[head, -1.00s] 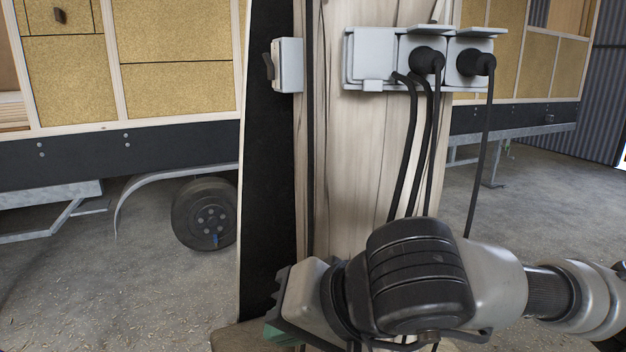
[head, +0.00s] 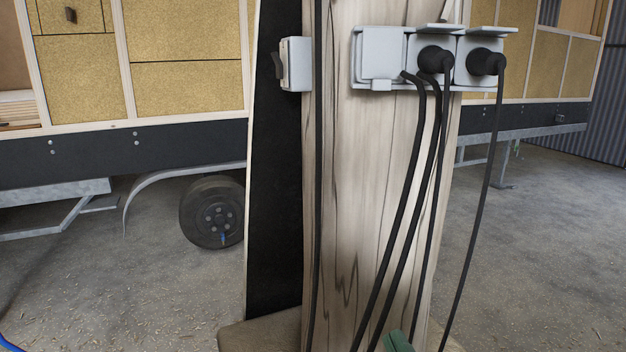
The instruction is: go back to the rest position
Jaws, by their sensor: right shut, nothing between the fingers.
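Only a small green tip of my right gripper (head: 397,341) shows at the bottom edge of the head view, in front of the wooden post (head: 345,200). The rest of that gripper and its arm are out of the frame. The gripper is shut and holds nothing that I can see. My left gripper is not in view.
The post carries a grey socket block (head: 381,55) with two black plugs and hanging black cables (head: 470,215). A light switch (head: 296,64) sits on its left side. Behind stands a trailer with a wheel (head: 213,212). Concrete floor (head: 120,285) is open at left.

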